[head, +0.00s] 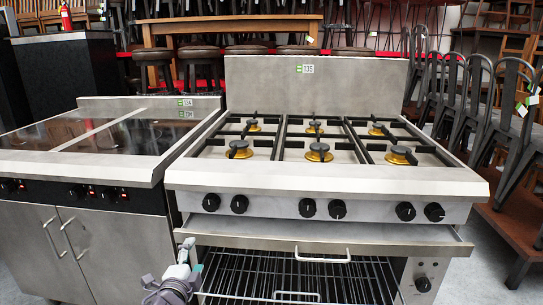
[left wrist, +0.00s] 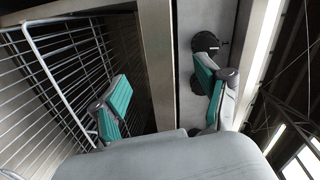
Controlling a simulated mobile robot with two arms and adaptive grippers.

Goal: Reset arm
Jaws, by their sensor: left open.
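My left gripper (head: 190,252) is low in the head view, in front of the left side of the steel gas range (head: 330,178). In the left wrist view my left gripper (left wrist: 166,88) has its two teal-padded fingers spread apart, with nothing between them. Wire racks (left wrist: 60,90) lie to the left of the fingers, and a steel panel with a dark knob (left wrist: 205,41) is behind the right finger. My right gripper is not in view.
The range has several burners on top and black knobs along the front. Below, a steel ledge (head: 320,240) juts out above wire racks (head: 290,275). A glass-topped steel cooker (head: 80,135) stands left. Stacked chairs (head: 480,100) crowd the right.

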